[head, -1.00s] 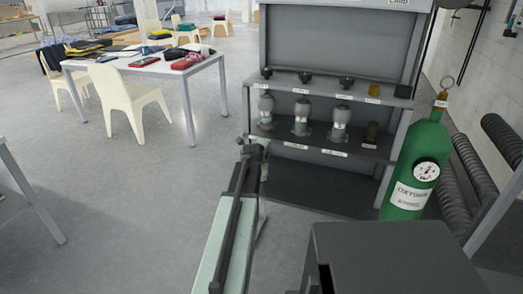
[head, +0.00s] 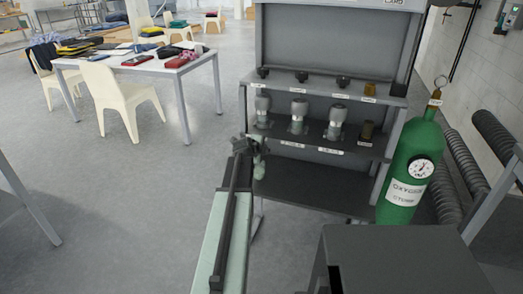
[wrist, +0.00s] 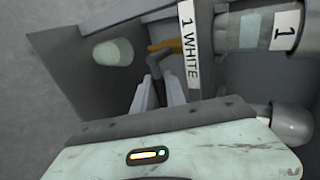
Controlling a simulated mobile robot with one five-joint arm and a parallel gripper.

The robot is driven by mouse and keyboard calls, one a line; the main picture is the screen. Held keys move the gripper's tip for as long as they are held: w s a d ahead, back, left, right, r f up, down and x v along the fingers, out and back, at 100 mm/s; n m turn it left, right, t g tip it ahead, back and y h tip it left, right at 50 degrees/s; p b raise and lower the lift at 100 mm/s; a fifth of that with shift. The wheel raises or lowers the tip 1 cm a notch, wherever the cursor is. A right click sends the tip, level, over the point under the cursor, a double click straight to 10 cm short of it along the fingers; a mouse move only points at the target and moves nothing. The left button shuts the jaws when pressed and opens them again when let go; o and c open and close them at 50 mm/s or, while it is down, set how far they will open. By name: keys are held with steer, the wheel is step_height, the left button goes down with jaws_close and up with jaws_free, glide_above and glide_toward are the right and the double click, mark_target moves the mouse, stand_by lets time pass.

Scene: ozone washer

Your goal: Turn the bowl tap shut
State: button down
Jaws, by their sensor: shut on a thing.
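The bowl tap (wrist: 170,46) shows in the wrist view as a yellow-orange piece with a dark bent part below it. My gripper (wrist: 158,90) has its two light fingers closed around this dark part. Beside it is a label reading "1 WHITE" (wrist: 188,45) and a grey bowl (wrist: 250,28) marked 1. In the head view my gripper (head: 256,148) is at the left end of the lower shelf, just below the leftmost bowl (head: 262,108). The tap is too small to make out there.
The grey rack (head: 325,190) holds more bowls (head: 298,112), dark knobs and brass pieces. A green oxygen cylinder (head: 408,165) stands at its right. A table (head: 140,62) with folded items and chairs stands at the left. The floor (head: 120,210) between is clear.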

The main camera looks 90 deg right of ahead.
steer(key=shift+s, duration=0.2)
steer(key=c, duration=1.4)
jaws_free()
steer(key=shift+o, duration=0.2)
steer(key=shift+w, duration=0.15)
steer(key=p+v, duration=0.4)
steer(key=v, duration=0.3)
steer(key=shift+a+r, duration=0.2)
steer(key=shift+a, duration=0.15)
steer(key=shift+w, duration=0.2)
